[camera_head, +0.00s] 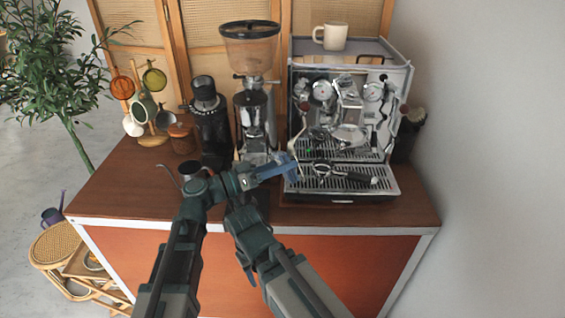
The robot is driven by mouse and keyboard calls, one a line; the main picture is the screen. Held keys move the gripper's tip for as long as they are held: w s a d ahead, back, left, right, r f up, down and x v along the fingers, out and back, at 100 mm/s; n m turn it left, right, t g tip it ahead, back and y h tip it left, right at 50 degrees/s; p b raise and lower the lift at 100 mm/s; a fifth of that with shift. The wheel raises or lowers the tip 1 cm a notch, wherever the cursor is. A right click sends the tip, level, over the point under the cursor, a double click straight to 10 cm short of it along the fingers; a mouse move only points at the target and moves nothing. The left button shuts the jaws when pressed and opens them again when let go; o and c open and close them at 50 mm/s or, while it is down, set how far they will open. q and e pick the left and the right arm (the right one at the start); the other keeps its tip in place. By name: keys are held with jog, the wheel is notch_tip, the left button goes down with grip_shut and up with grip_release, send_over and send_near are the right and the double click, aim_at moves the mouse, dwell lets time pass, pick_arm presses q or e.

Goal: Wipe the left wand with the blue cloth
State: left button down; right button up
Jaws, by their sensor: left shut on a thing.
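The espresso machine (345,110) stands at the back right of the cart. Its left wand (295,146) hangs at the machine's left front, partly hidden by my gripper and the cloth. My left gripper (284,168) is shut on the blue cloth (291,172), at the left end of the drip tray. The cloth is at the wand's lower end; I cannot tell whether it touches the wand. My right arm comes up from the lower right to the cart's front edge; its jaws cannot be made out there.
A portafilter (345,174) lies on the drip tray (375,184). A grinder (253,100) and a dark canister (208,120) stand left of the machine. A mug (331,36) sits on top of the machine. A mug tree (152,112) stands at the left. The counter's front right is clear.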

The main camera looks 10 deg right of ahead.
pick_arm(q)
jog(key=shift+s+a+f+b, duration=0.2)
jog(key=shift+s+f+b, duration=0.25)
jog(key=shift+s+f, duration=0.15)
jog(key=shift+w+r, duration=0.1)
jog(key=shift+w+d+r+p, duration=0.2)
jog(key=shift+w+r+p, duration=0.9)
jog(key=shift+r+p, duration=0.2)
jog(key=shift+f, duration=0.1)
jog(key=shift+s+f, duration=0.1)
jog(key=shift+f, duration=0.05)
jog(key=shift+s+a+f+b, duration=0.2)
jog(key=shift+s+f+b, duration=0.35)
jog(key=shift+f+b, duration=0.1)
jog(key=shift+s+a+f+b, duration=0.2)
jog(key=shift+s+f+b, duration=0.3)
jog(key=shift+b, duration=0.1)
